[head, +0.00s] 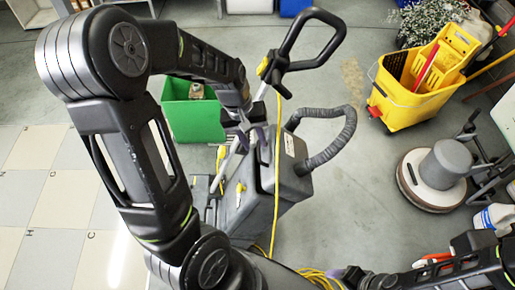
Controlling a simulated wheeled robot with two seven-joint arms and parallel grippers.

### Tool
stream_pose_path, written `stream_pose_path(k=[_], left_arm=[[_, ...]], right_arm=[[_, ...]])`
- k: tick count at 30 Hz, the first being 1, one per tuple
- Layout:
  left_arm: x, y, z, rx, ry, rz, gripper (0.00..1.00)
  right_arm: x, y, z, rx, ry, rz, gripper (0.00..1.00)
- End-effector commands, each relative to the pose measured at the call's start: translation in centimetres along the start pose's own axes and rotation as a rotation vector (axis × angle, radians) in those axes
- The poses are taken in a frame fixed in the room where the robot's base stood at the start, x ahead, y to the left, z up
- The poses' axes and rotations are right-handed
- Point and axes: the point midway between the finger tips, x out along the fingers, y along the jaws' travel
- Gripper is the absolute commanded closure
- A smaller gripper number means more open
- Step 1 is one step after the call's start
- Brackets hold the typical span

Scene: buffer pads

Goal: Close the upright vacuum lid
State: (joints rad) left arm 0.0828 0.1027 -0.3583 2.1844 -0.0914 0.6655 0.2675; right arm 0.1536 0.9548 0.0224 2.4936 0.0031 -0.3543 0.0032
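The upright vacuum (292,192) stands in the middle of the head view, with a dark grey body, a black loop handle and a ribbed hose. My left gripper (240,146) is at the upper left of the vacuum body, close to the lid. Its fingers are partly lost against the vacuum, so their opening and contact are unclear. My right gripper (352,277) is low at the bottom edge, apart from the lid; its fingers are too small to judge.
A green bin (190,122) stands behind my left arm. A yellow mop bucket (402,98) is at the upper right, and a floor polisher (436,172) stands at the right. A yellow cord (277,150) hangs down the vacuum. Clear floor lies between vacuum and polisher.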

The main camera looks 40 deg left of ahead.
Motion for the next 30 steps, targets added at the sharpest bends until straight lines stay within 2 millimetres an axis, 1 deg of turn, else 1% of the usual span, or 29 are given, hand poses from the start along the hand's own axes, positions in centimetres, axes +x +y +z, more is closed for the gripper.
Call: stream_pose_path(k=[1, 3, 6, 9, 12, 19, 30], left_arm=[[0.9, -0.1, 0.1, -0.001, -0.004, -0.002, 0.68], [2.1, -0.1, 0.1, -0.001, -0.004, -0.002, 0.68], [3.4, -0.1, 0.1, -0.002, -0.004, -0.002, 0.68], [4.3, 0.0, 0.1, 0.0, -0.002, -0.001, 0.68], [4.7, 0.0, 0.0, 0.001, 0.0, 0.0, 0.68], [4.7, 0.0, 0.0, 0.0, 0.001, 0.0, 0.68], [4.6, 0.0, 0.0, 0.0, 0.001, 0.001, 0.98]], right_arm=[[0.0, 0.0, 0.0, 0.0, 0.0, 0.0, 0.36], [0.0, 0.0, 0.0, 0.0, 0.0, 0.0, 0.36], [0.1, 0.0, 0.0, 0.0, 0.0, 0.0, 0.36], [0.1, 0.0, 0.0, 0.0, 0.0, 0.0, 0.36], [0.1, 0.0, 0.0, 0.0, 0.0, 0.0, 0.36], [0.1, 0.0, 0.0, 0.0, 0.0, 0.0, 0.36], [0.1, 0.0, 0.0, 0.0, 0.0, 0.0, 0.36]])
